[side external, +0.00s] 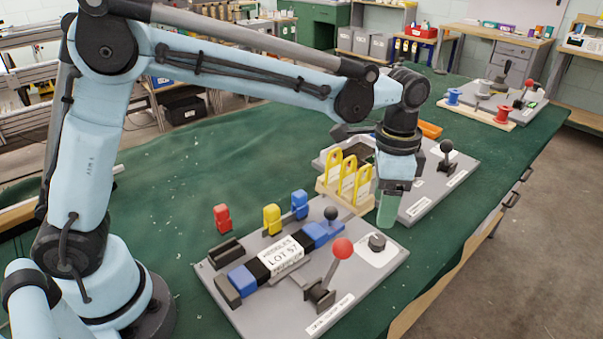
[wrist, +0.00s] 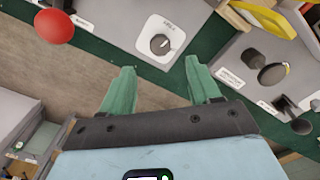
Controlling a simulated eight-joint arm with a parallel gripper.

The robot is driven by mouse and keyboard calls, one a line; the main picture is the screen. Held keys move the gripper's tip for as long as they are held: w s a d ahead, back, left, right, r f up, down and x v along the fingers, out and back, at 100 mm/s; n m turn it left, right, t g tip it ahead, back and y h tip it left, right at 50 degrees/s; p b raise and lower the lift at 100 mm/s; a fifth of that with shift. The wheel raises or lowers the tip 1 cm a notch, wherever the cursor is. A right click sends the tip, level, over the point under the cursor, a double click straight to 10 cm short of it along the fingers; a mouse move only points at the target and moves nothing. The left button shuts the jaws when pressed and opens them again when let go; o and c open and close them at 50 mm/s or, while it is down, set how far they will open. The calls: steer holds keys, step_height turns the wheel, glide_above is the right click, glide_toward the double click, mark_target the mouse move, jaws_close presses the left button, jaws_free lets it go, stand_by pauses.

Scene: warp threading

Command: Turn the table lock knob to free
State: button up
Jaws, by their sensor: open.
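The lock knob (side external: 377,242) is a small dark round knob on a white plate at the right corner of the near grey board (side external: 235,262). It also shows in the wrist view (wrist: 159,44), with a light pointer mark on its top; the plate's small lettering is too blurred to read. My gripper (side external: 388,212) points down above and just behind the knob in the side view. In the wrist view the two green fingers (wrist: 162,78) are spread apart with nothing between them, and the knob lies beyond their tips, roughly centred between them. Fingers and knob look apart.
A red-balled lever (side external: 342,248) stands left of the knob; its ball shows in the wrist view (wrist: 54,26). A rack of yellow pieces (side external: 345,178) and a second grey board (side external: 425,205) with a black-knobbed lever (side external: 446,150) stand close behind. The green table's edge is at right.

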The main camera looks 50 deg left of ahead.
mark_target(376, 240)
step_height(376, 240, down, 8)
steer(key=shift+f, duration=0.2)
steer(key=shift+c, duration=0.3)
